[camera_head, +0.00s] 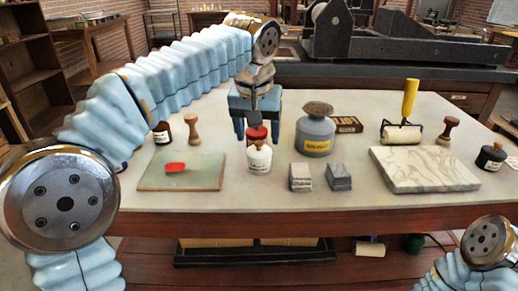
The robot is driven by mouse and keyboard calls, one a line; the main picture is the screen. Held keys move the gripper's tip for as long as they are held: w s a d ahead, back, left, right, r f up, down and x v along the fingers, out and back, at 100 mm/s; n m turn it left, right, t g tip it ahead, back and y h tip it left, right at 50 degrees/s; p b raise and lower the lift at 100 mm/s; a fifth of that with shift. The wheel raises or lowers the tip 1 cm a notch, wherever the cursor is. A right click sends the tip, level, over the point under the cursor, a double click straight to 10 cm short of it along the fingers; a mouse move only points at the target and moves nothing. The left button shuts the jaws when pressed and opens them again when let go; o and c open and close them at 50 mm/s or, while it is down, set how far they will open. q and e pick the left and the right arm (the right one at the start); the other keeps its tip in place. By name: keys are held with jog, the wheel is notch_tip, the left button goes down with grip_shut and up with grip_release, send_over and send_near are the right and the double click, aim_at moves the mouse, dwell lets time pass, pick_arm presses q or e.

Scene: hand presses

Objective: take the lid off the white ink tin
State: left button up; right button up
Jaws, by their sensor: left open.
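The white ink tin (259,160) is a small white container with a pale label and a small dark piece at its top. It stands upright near the middle of the table. My left gripper (257,139) points down just behind and above it, fingers spread. A red container (257,132) shows between the fingers, behind the white tin. Nothing is visibly gripped, and I cannot tell whether a finger touches either container. My right arm shows only at the bottom right corner; its gripper is out of frame.
A large grey tin (315,136) stands right of the white tin. Two grey stacks (301,177) lie in front. A green-grey slab (182,182) with red ink is left; a marble slab (424,169), yellow-handled roller (404,131) and dark bottle (491,157) are right.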

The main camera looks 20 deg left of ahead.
aim_at(258, 144)
pick_arm(q)
jog(key=x, duration=0.3)
jog(key=shift+s+f, duration=0.1)
grip_shut()
dwell(0.4)
